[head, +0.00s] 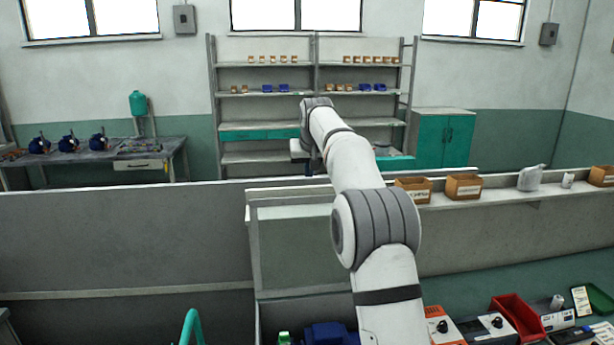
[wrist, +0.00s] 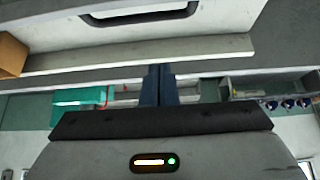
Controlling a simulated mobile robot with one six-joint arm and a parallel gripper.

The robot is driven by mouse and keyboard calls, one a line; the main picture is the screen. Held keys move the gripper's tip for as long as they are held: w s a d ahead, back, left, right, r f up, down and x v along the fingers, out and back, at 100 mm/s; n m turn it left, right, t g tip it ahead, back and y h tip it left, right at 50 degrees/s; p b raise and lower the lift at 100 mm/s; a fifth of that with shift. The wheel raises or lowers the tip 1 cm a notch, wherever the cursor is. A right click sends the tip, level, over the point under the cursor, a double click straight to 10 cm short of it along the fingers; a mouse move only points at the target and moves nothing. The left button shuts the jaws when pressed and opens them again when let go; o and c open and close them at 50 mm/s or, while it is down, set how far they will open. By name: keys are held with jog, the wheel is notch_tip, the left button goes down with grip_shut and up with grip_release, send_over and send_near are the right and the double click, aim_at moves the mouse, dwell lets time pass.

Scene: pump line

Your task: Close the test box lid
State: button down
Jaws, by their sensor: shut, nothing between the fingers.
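The test box lid appears in the head view as an upright, light-framed panel (head: 300,194), so it stands open. The arm covers its right part. Below it, the box's dark interior shows at the bottom edge, with a blue pump (head: 327,334) in it. Most of the box is cut off or behind my arm. My gripper (wrist: 159,70) shows in the wrist view with its two dark blue fingers shut together and empty. A pale bar lies just beyond the fingertips in that view; whether they touch it I cannot tell.
A low grey partition (head: 120,230) runs behind the box. Cardboard boxes (head: 464,187) stand on a ledge at the right. A red bin (head: 518,318) and instruments lie at the lower right. A teal tube (head: 190,326) rises at lower left. Shelving (head: 264,65) stands far back.

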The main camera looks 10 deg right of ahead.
jog(key=p+x, duration=0.2)
jog(key=x, duration=0.6)
jog(key=shift+w+f, duration=0.15)
jog(key=shift+f, duration=0.05)
jog(key=s, duration=0.3)
jog(key=shift+s+r+p, duration=0.2)
jog(key=shift+s+p, duration=0.15)
jog(key=shift+p, duration=0.05)
jog(key=shift+s, duration=0.2)
